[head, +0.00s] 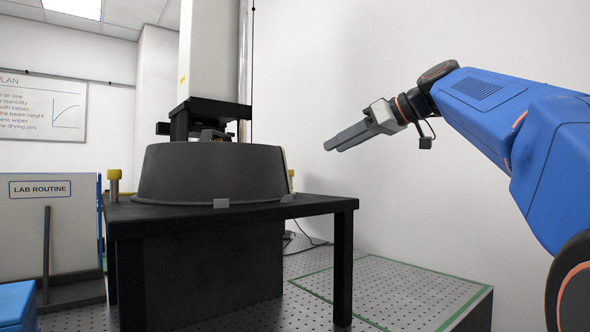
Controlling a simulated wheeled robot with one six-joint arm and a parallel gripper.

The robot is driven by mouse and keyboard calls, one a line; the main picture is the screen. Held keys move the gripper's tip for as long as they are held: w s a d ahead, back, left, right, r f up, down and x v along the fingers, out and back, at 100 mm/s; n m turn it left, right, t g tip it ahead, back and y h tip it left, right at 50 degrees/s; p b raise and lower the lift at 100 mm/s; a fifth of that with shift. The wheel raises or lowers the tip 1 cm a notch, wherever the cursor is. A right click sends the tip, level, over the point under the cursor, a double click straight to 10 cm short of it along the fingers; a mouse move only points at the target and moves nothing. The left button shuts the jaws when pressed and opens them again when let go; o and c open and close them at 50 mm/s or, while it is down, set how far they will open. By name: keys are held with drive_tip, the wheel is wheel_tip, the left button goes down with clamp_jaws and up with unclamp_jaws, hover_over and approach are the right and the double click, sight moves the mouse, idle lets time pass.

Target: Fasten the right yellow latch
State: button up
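The right yellow latch (291,173) shows only as a small yellow piece at the right edge of the dark round housing (212,175); most of it is hidden behind the housing. Whether it is fastened cannot be told. A second yellow-topped latch or post (114,175) stands upright left of the housing. The housing sits on a black table (230,210). My gripper (332,147) is in the air right of the housing and higher than the right latch, fingers pointing left and slightly down. Nothing shows between the fingers. They overlap from this angle, so their opening is unclear.
A tall white column (208,50) with a black mount rises above the housing. A lab routine board (48,215) stands at the left. A perforated bench (400,285) with green lines lies below on the right. The air between my gripper and the housing is clear.

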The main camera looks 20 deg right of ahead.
sight(290, 181)
drive_tip(key=x, duration=1.5)
drive_tip(key=shift+w+a+f, duration=0.2)
drive_tip(key=shift+w, duration=0.05)
drive_tip(key=shift+c, duration=0.3)
clamp_jaws()
